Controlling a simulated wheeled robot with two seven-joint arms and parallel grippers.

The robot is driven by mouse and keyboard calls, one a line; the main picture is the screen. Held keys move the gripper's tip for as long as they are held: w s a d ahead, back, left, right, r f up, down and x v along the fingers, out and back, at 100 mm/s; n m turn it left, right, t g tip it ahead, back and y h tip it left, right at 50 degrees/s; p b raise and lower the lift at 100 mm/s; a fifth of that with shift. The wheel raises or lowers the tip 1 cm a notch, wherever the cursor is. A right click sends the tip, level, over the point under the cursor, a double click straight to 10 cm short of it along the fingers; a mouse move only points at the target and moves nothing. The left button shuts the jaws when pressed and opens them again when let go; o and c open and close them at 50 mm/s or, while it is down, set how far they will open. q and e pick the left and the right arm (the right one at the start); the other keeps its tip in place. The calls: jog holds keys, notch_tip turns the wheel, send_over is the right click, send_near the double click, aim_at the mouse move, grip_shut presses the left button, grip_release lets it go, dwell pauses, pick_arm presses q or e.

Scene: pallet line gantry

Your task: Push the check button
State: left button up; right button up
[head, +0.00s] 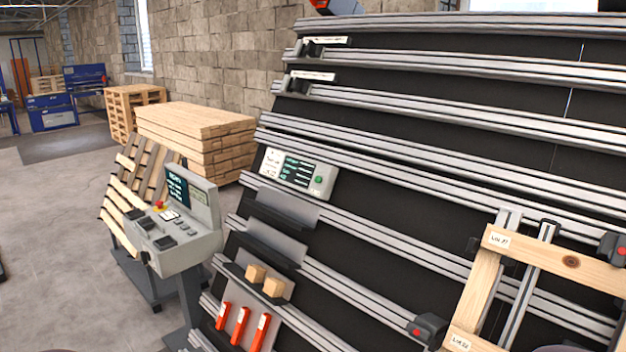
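A small light-grey panel (298,173) is mounted on the black sloped rack, left of centre. It has a dark screen with green lines, and a round green button (319,180) at its right side. The lettering is too small to read, so I cannot tell for certain that this is the check button. A grey control console (190,250) stands to the left, with a tilted screen (178,190), a red knob on yellow (159,205) and several dark controls. Neither of my grippers is in view.
The sloped rack carries long aluminium rails (430,145). Below the panel are shelves with wooden blocks (274,287) and orange-red tools (240,325). A wooden frame (474,290) rests at right near red-and-black clamps (427,328).

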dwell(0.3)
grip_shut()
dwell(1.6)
